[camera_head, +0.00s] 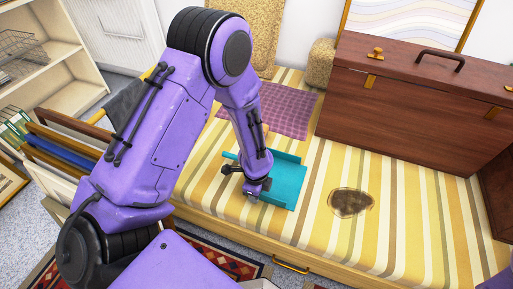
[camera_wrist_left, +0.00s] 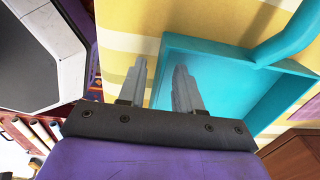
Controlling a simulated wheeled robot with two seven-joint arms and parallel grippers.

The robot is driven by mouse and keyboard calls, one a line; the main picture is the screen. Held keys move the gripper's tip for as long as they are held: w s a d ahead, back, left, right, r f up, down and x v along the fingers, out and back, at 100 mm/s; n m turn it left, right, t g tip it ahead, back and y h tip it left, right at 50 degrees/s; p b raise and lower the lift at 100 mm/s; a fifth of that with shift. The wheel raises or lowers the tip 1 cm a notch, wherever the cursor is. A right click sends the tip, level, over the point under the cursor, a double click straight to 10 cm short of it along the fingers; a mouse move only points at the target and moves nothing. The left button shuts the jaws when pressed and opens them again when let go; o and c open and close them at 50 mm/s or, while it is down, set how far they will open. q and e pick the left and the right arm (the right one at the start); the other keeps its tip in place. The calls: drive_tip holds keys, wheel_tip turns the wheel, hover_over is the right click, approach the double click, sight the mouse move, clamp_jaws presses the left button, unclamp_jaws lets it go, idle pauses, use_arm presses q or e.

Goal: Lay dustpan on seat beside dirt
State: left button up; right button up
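The teal dustpan (camera_head: 286,187) lies on the yellow striped seat (camera_head: 300,235), left of a dark brown dirt patch (camera_head: 351,202) and apart from it. Its handle end pokes out left behind my arm. My left gripper (camera_head: 252,190) is at the dustpan's near left edge. In the left wrist view, the two grey fingers of the left gripper (camera_wrist_left: 162,85) are apart, with the side wall of the dustpan (camera_wrist_left: 232,92) between them. One finger is over the pan and the other outside it. A gap shows beside the wall. My right gripper is out of view.
A large brown wooden chest (camera_head: 420,105) stands at the back right of the seat. A purple checked cloth (camera_head: 285,108) lies behind the dustpan. A shelf (camera_head: 50,55) and a rack with rolled items (camera_head: 65,148) stand left. Bare seat surrounds the dirt.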

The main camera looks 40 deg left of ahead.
use_arm(q)
wheel_tip(320, 180, up, 12)
drive_tip(key=p, duration=0.4)
drive_tip(key=s+f+n, duration=0.2)
drive_tip(key=f, duration=0.1)
drive_tip(key=s+d+f+n+h, duration=0.1)
drive_tip(key=s+f+n, duration=0.1)
drive_tip(key=n, duration=0.1)
drive_tip(key=s+d+f+n, duration=0.1)
drive_tip(key=s+f+n, duration=0.1)
drive_tip(key=f+n, duration=0.1)
drive_tip(key=shift+s+d+f+t+h, duration=0.25)
drive_tip(key=shift+f+t+h, duration=0.05)
drive_tip(key=shift+f, duration=0.05)
drive_tip(key=s+f+n, duration=0.1)
drive_tip(key=n, duration=0.1)
drive_tip(key=s+a+f+n, duration=0.1)
drive_tip(key=s+f+n, duration=0.1)
drive_tip(key=shift+n+t, duration=0.3)
drive_tip(key=s+a+f+n+t+y, duration=0.1)
drive_tip(key=s+a+f+n+y, duration=0.1)
drive_tip(key=s+a+n+y, duration=0.2)
drive_tip(key=s+a+n, duration=0.3)
drive_tip(key=s+n, duration=0.2)
drive_tip(key=shift+f+n+y, duration=0.25)
drive_tip(key=shift+n+y, duration=0.05)
drive_tip(key=shift+y, duration=0.1)
